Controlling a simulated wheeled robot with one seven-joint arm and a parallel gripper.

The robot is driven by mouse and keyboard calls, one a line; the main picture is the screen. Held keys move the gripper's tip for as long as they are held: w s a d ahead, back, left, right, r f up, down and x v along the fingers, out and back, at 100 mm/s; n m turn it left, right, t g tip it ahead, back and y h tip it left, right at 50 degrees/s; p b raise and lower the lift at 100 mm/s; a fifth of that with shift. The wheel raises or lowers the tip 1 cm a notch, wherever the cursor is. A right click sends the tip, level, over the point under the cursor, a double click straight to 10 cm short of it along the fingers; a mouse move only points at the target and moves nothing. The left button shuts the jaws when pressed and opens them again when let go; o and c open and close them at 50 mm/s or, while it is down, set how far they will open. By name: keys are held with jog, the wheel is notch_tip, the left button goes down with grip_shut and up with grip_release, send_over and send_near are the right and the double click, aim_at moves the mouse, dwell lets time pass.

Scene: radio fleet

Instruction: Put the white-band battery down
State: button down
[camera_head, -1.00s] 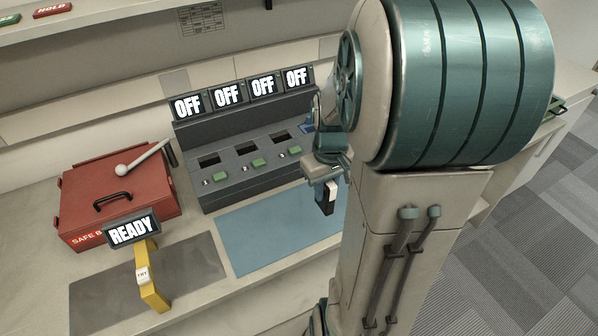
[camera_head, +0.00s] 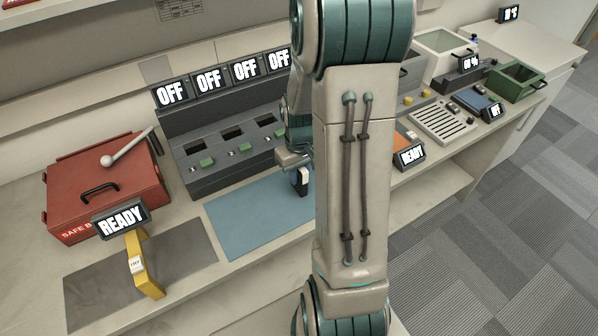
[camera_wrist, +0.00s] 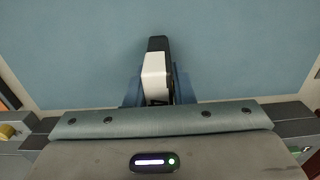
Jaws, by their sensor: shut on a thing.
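The white-band battery (camera_head: 302,186) is a dark block with a white band. My gripper (camera_head: 300,168) is shut on it and holds it over the right part of the blue mat (camera_head: 245,222). In the wrist view the battery (camera_wrist: 156,76) stands out from between the fingers of my gripper (camera_wrist: 158,92), with the blue mat (camera_wrist: 80,60) filling the background. I cannot tell whether the battery's lower end touches the mat. My arm hides the mat's right end in the head view.
A grey charger (camera_head: 225,150) with several OFF screens stands behind the mat. A red safe box (camera_head: 105,190) and a yellow tester (camera_head: 143,265) with a READY screen are at left. A green crate (camera_head: 515,80) and a slotted grey tray (camera_head: 443,122) are at right.

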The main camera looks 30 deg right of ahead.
jog(key=shift+f, duration=0.25)
jog(key=c, duration=1.3)
grip_release()
jog(key=shift+r, duration=0.1)
jog(key=shift+o, duration=0.2)
jog(key=shift+r, duration=0.1)
